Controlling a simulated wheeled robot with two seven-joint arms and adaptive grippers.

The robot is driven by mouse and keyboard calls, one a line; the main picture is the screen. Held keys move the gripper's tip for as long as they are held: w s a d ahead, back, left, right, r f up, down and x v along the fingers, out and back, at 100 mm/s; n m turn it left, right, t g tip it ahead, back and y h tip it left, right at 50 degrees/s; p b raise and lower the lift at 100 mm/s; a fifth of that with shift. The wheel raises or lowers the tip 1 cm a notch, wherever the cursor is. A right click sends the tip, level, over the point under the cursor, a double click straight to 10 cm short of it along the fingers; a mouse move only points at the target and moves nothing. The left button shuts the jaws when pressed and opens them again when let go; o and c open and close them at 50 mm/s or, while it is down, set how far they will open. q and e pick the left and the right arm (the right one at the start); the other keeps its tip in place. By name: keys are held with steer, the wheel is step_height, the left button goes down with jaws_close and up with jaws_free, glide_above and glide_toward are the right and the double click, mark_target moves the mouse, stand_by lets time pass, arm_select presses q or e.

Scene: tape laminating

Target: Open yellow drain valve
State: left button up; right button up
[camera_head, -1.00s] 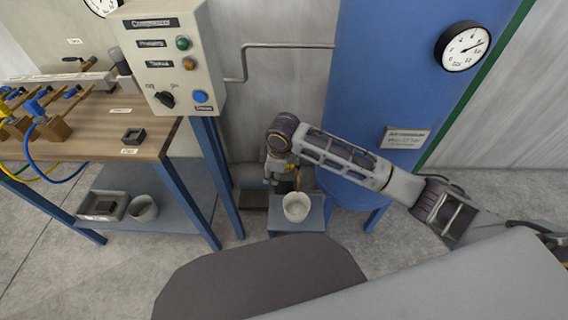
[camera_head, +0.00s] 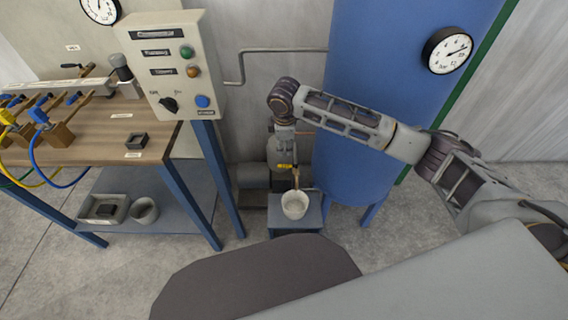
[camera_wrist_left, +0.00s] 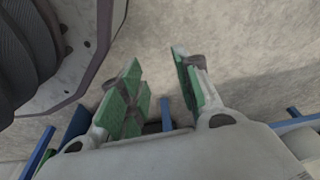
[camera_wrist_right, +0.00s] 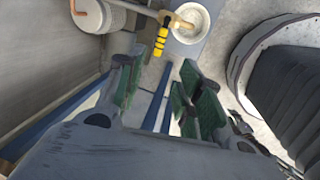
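The yellow drain valve handle (camera_head: 285,166) sits low beside the blue tank, on a thin brass pipe above a white bowl (camera_head: 295,205). In the right wrist view the yellow handle (camera_wrist_right: 160,42) lies crosswise to the brass pipe (camera_wrist_right: 182,23), and the bowl (camera_wrist_right: 192,15) is under the pipe's end. My right gripper (camera_wrist_right: 162,85) is open, with nothing between its green-padded fingers; the handle is ahead of it, apart from the fingertips. In the head view the right gripper is small and partly hidden above the valve. My left gripper (camera_wrist_left: 160,80) is open and empty over bare floor.
The blue tank (camera_head: 400,100) with a gauge (camera_head: 447,50) stands behind my right arm. A control box (camera_head: 165,65) on a blue post and a workbench (camera_head: 100,140) are to the left. The bowl rests on a small blue-grey stand (camera_head: 310,223).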

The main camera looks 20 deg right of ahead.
mark_target(284, 165)
steer(key=shift+f, duration=0.1)
